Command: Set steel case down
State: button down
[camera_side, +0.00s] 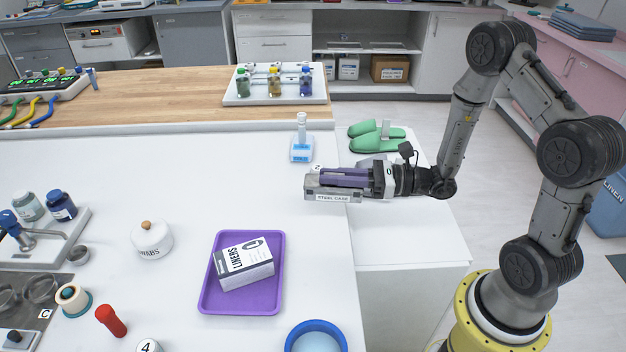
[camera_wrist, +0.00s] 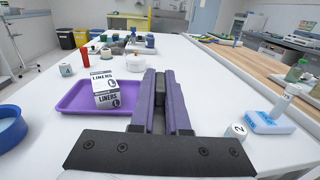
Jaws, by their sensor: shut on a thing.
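The steel case (camera_side: 315,190) is a grey, low box with a "STEEL CASE" label on its near side. My gripper (camera_side: 340,178) has purple fingers and is shut on it, near the right edge of the white table (camera_side: 180,190) in the side view. The case looks roughly level; I cannot tell how high its underside is above the table. In the wrist view the purple fingers (camera_wrist: 160,100) point ahead over the table, with a dark strip between them; the case is mostly hidden there.
A purple tray (camera_side: 210,295) holds a liners box (camera_side: 245,265). A white-and-blue stand (camera_side: 302,150) is behind my gripper, with a cube marked 2 (camera_wrist: 238,131) beside it. A swabs jar (camera_side: 152,240) and blue bowl (camera_side: 315,340) stand on the table. The table left of the case is clear.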

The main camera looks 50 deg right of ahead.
aim_at(354, 190)
jog(key=s, duration=0.1)
jog(key=s+r, duration=0.1)
jog(key=s, duration=0.1)
jog(key=s+r, duration=0.1)
jog(key=shift+s+d, duration=0.35)
jog(key=shift+d, duration=0.05)
jog(key=w+h, duration=0.1)
jog(key=w, duration=1.3)
jog(key=w+a+n+g+y, duration=0.15)
jog(key=w+a, duration=0.35)
jog(key=a, duration=0.6)
jog(key=shift+y, duration=0.45)
jog(key=w+a+f, duration=0.1)
jog(key=w+f, duration=0.2)
jog(key=w, duration=0.1)
jog(key=w+a+f, duration=0.1)
jog(key=w+f, duration=0.2)
jog(key=w, duration=0.1)
jog(key=w+a+f, duration=0.1)
jog(key=w+f, duration=0.2)
jog(key=w, duration=0.1)
jog(key=shift+w, duration=0.35)
jog(key=shift+w+a+f, duration=0.1)
jog(key=shift+w+f, duration=0.05)
jog(key=shift+f, duration=1.55)
